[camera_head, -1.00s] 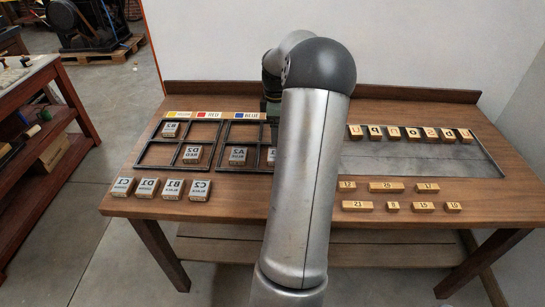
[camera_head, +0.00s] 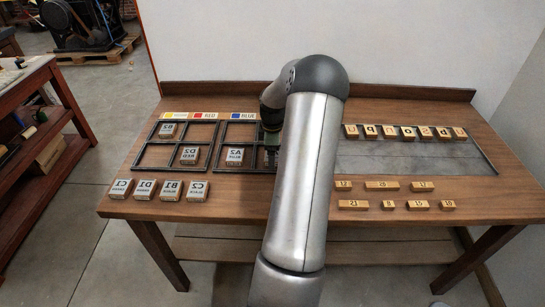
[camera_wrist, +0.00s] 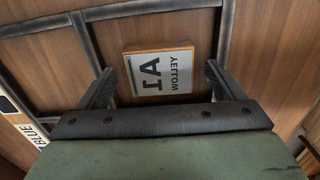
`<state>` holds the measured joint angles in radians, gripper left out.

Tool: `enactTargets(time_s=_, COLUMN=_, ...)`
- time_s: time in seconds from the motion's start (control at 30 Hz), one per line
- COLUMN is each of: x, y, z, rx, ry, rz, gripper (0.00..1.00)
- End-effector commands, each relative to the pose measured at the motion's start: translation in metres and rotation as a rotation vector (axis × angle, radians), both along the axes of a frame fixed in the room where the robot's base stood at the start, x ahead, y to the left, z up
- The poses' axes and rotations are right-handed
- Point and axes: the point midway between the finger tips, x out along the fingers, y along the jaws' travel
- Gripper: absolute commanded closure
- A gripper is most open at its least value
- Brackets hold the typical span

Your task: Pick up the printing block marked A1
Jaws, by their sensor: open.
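The printing block marked A1 (camera_wrist: 160,73), with a wooden edge, a pale top and the word YELLOW, lies in a tray compartment in the wrist view. My gripper (camera_wrist: 160,85) is open, with one finger at each side of the block and a gap visible on both sides. I cannot tell how far the fingertips are above the compartment floor. In the head view my arm hides the block, and only a bit of my gripper shows at the arm's left edge, over the right part of the dark-framed tray (camera_head: 217,146).
Block A2 (camera_head: 234,155) lies left of my gripper; D2 (camera_head: 189,154) and B2 (camera_head: 167,130) sit in the left tray. Blocks C1 (camera_head: 121,187), D1, B1 and C2 stand along the table's front. Wooden number pieces and a grey plate (camera_head: 400,157) lie right of my arm.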

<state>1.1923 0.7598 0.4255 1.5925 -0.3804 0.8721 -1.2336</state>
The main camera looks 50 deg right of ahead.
Motion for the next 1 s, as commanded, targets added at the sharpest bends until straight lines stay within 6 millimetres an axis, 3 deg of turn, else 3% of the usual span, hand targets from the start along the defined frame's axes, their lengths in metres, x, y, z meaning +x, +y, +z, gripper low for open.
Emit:
enactTargets(time_s=0.07, x=0.000, y=0.000, z=0.000, rx=0.000, ry=0.000, rz=0.000, gripper=0.11)
enactTargets(time_s=0.1, x=0.000, y=0.000, z=0.000, rx=0.000, ry=0.000, rz=0.000, gripper=0.16)
enactTargets(time_s=0.27, x=0.000, y=0.000, z=0.000, rx=0.000, ry=0.000, rz=0.000, gripper=0.61)
enactTargets(time_s=0.67, x=0.000, y=0.000, z=0.005, rx=-0.001, ry=-0.001, rz=-0.001, gripper=0.61)
enactTargets(time_s=0.9, x=0.000, y=0.000, z=0.036, rx=-0.005, ry=-0.002, rz=-0.001, gripper=0.61)
enactTargets(time_s=1.0, x=-0.013, y=0.014, z=0.056, rx=-0.006, ry=0.000, rz=-0.001, gripper=0.61)
